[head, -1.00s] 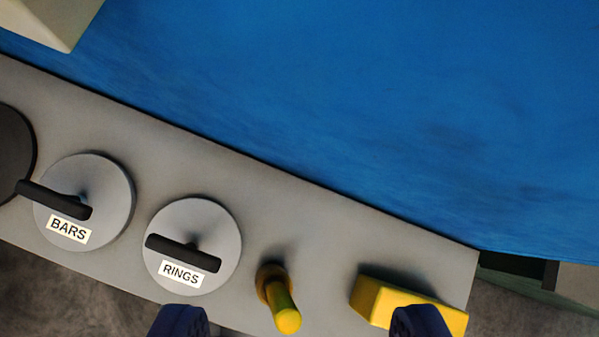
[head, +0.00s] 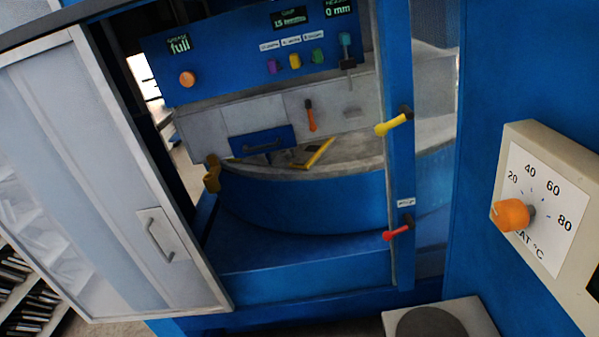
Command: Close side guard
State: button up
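What looks like the side guard is a pale, see-through framed panel (head: 95,180) at the left of the head view. It has a grey bar handle (head: 160,238) near its lower right. It stands open, angled away from the blue machine frame (head: 398,170), and the machine's inside shows through the opening. A yellow lever (head: 393,123) and a red lever (head: 398,232) stick out from the frame's right post. A brass-yellow fitting (head: 212,174) is at the left side of the opening. My gripper is not in view.
Inside are a round blue bed (head: 300,200) and a panel with coloured knobs (head: 260,50). A heater box with an orange dial (head: 513,214) juts out at the right. A grey ledge (head: 470,315) is at the bottom right. A shelf of dark items (head: 25,290) is at the lower left.

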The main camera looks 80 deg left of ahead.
aim_at(166, 226)
jog(key=u, duration=3.45)
jog(key=i+j+u, duration=0.1)
jog(key=i+j, duration=2.25)
